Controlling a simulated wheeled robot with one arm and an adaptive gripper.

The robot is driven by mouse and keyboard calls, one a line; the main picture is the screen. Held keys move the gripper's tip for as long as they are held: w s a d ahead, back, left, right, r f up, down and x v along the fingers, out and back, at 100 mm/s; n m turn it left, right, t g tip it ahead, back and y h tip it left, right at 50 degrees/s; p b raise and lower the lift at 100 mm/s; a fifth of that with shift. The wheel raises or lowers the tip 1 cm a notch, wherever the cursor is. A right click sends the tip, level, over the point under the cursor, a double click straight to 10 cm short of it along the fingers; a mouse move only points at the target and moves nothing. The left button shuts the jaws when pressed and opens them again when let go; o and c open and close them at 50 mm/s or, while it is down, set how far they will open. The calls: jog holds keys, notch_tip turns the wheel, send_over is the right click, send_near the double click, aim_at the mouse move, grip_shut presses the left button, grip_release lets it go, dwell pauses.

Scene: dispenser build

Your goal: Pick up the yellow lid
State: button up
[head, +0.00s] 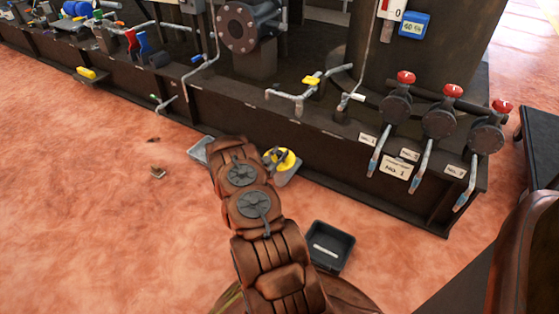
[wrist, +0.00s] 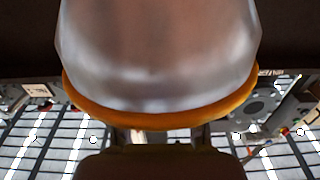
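The yellow lid (head: 284,157) shows in the head view just beyond the end of my brown arm, low in front of the dark machine base. My gripper (head: 271,158) is at the lid, partly hidden by my own arm. In the wrist view, a large shiny grey rounded body (wrist: 160,70) with an orange-yellow rim (wrist: 160,118) fills the upper middle, very close to the camera. Parts of my gripper (wrist: 160,137) show below that rim. Its fingertips are hidden, so I cannot tell whether they touch or hold the lid.
A grey tray (head: 198,150) lies left of my arm, and a dark bin (head: 331,246) with a white label stands to its right. The machine base (head: 330,155) with pipes and red-knobbed valves (head: 439,123) runs behind. The reddish floor at left is mostly clear.

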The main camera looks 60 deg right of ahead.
grip_shut()
